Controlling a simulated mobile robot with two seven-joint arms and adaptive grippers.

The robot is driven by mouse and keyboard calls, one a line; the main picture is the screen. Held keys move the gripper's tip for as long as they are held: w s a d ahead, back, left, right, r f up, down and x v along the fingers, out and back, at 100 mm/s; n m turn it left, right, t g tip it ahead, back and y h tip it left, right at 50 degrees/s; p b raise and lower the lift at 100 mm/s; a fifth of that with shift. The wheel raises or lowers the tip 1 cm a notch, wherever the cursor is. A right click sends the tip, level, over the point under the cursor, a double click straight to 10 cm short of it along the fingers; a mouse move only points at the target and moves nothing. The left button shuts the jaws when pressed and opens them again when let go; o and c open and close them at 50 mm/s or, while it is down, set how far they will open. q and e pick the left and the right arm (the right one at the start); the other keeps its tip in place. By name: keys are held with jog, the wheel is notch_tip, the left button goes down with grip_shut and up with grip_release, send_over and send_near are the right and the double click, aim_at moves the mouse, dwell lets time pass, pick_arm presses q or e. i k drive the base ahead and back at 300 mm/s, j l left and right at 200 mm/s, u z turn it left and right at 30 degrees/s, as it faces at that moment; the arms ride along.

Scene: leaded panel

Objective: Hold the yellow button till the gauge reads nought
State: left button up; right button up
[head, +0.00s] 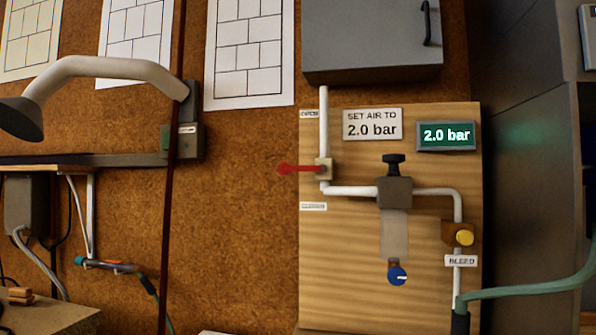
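The yellow button (464,238) sits on a brown block on the white pipe, at the right of a wooden board (340,285). A label reading BLEED (461,261) is just below it. The gauge (446,135) is a green-lit display at the board's upper right and reads 2.0 bar. Nothing touches the button. Neither of my grippers shows in the head view.
A red lever (298,169) sticks out left from the pipe. A black knob (394,162) tops the grey regulator, with a blue knob (397,275) below. A green hose (530,287) runs right from the pipe's lower end. A grey cabinet (370,40) overhangs the board.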

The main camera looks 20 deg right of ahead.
aim_at(464, 237)
jog(key=z, duration=1.55)
jog(key=l+u, duration=0.2)
